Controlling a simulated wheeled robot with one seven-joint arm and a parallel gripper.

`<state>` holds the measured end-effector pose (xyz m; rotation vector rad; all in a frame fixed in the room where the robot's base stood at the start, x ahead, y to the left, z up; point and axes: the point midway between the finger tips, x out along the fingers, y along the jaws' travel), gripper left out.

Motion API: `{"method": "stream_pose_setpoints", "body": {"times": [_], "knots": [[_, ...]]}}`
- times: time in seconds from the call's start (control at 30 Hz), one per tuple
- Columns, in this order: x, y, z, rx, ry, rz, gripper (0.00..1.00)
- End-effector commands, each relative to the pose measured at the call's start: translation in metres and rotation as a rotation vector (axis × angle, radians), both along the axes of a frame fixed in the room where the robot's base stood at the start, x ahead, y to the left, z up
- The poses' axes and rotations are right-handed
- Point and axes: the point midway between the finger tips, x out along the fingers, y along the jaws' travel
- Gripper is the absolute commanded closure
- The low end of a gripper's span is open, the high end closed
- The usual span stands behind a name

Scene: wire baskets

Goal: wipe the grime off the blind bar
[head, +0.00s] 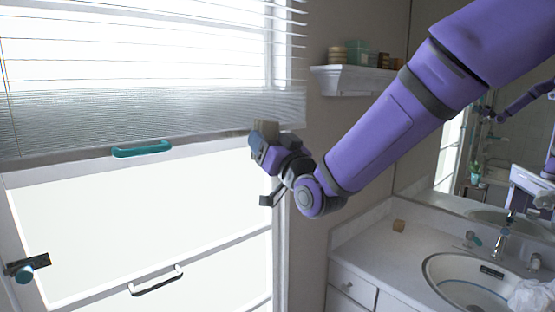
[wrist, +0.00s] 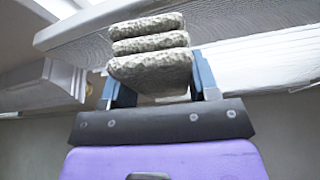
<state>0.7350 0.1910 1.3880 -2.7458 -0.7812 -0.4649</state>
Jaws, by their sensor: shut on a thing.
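The white blind hangs over the window at the left of the head view, with its slats bunched low and the blind bar (head: 70,158) along its bottom edge. A teal handle (head: 142,149) sits at that edge. My gripper (head: 262,143) is at the right end of the bar, shut on a beige-grey folded cloth or sponge (head: 266,127). In the wrist view the layered pad (wrist: 150,68) stands up between the two blue fingers of my gripper (wrist: 155,85), with the white bunched blind (wrist: 85,40) close behind it. Contact is unclear. I cannot make out any grime.
A white wall shelf (head: 350,80) with small items stands right of the window, close to my arm. A counter (head: 385,235) with a sink (head: 465,275) and mirror lies at the lower right. A dark-and-teal latch (head: 27,268) and a lower handle (head: 156,281) are on the window.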

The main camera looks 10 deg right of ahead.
Motion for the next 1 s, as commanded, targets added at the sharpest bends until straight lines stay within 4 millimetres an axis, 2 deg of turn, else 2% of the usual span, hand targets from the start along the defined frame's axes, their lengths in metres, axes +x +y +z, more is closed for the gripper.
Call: {"method": "stream_pose_setpoints", "body": {"times": [0.13, 0.53, 1.0], "knots": [[-0.005, 0.003, 0.006, 0.008, -0.012, 0.009, 0.64], [-0.006, 0.003, 0.005, 0.007, -0.011, 0.011, 0.64], [0.028, 0.025, 0.005, 0.008, -0.009, 0.01, 0.64]]}}
